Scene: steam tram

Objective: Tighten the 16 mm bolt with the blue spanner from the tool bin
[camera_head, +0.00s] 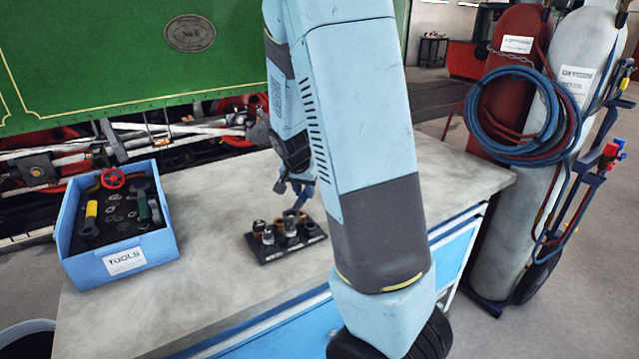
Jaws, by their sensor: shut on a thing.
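My gripper (297,182) is over the workbench, partly hidden behind my own arm. It is shut on a dark blue tool, which looks like the blue spanner (299,198). The spanner points down, its lower end at or just above the back of a black bolt block (270,256); I cannot tell whether it touches a bolt. Several bolts (290,228), silver and brownish, stand upright in the block. Their sizes are too small to read, so I cannot tell which is 16 mm. The blue tool bin (82,268), labelled TOOLS, stands at the bench's left; no blue spanner shows in it.
The bin holds a yellow-handled spanner (90,215), a green-handled one (143,207), a red handwheel (113,178) and small metal parts. The grey bench top (215,215) is clear between bin and block. Gas cylinders (548,130) stand right of the bench, a green tram (120,60) behind.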

